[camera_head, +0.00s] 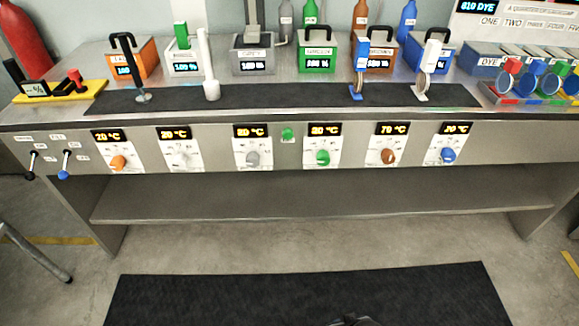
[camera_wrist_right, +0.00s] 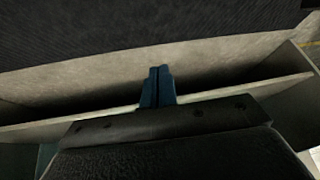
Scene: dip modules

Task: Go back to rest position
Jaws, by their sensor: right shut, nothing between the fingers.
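My right gripper (camera_wrist_right: 157,72) shows in the right wrist view with its two blue fingers together and nothing between them. Behind the fingers, the right wrist view shows a pale edge, a dark gap and a dark mat. The right gripper is apart from the objects on the bench. My left gripper is in neither view. A small dark part shows at the bottom edge of the head view; I cannot tell which part it is.
A steel bench (camera_head: 300,205) spans the head view, with several coloured dip modules, such as the green one (camera_head: 317,62), and a dark strip (camera_head: 290,96) on top. Knobs and temperature displays line its front. A black floor mat (camera_head: 300,295) lies before it.

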